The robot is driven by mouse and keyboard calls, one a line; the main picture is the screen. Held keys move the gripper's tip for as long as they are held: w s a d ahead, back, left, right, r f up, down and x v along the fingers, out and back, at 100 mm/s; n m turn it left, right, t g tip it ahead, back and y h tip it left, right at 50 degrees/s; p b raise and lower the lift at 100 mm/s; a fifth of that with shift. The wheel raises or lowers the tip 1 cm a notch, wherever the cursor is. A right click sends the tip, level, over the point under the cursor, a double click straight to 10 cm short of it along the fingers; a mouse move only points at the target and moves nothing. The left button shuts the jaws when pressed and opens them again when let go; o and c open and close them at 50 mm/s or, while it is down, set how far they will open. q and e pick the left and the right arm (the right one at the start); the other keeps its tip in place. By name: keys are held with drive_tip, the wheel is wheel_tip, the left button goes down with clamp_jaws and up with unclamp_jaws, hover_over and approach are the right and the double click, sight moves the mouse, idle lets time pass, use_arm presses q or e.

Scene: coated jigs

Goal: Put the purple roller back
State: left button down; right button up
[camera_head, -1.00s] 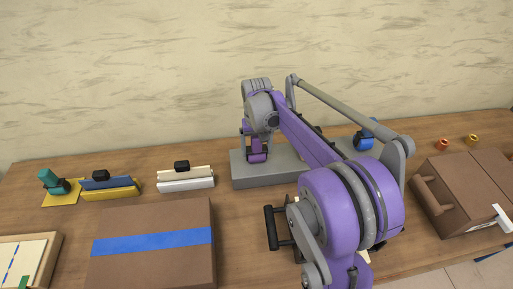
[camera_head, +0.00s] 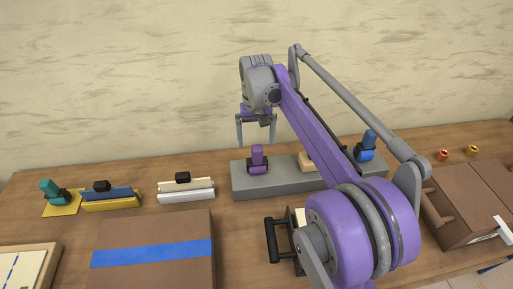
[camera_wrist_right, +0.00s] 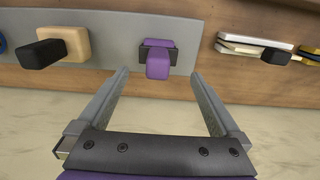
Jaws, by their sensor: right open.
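The purple roller (camera_head: 258,158) stands upright with its dark holder at the left part of the long grey stand (camera_head: 284,181). In the right wrist view the purple roller (camera_wrist_right: 158,61) shows beyond and between my fingertips, apart from them. My right gripper (camera_head: 256,142) is open and empty, pointing down just above the roller. It also shows in the right wrist view (camera_wrist_right: 158,75) with both fingers spread. My left gripper is not in view.
A blue roller (camera_head: 367,147) stands at the right end of the stand, and a pale wooden block (camera_head: 306,161) sits between, partly behind my arm. A teal roller (camera_head: 50,188) and brown boxes (camera_head: 150,265) (camera_head: 468,201) are on the table.

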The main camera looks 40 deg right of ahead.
drive_tip(key=shift+r, duration=0.45)
drive_tip(key=shift+s+a, duration=0.15)
drive_tip(key=shift+a, duration=0.05)
drive_tip(key=s+a+f+n+t+p, duration=0.1)
drive_tip(key=s+a+f+n+t, duration=0.1)
drive_tip(key=s+a+f, duration=0.3)
drive_tip(key=s+a+f+n+t+p, duration=0.1)
drive_tip(key=s+a+f+n+t, duration=0.2)
drive_tip(key=s+a, duration=0.9)
wheel_tip(320, 180, down, 2)
drive_tip(key=shift+s+a+f+n, duration=0.2)
drive_tip(key=shift+s+a+n, duration=0.2)
drive_tip(key=shift+s, duration=0.5)
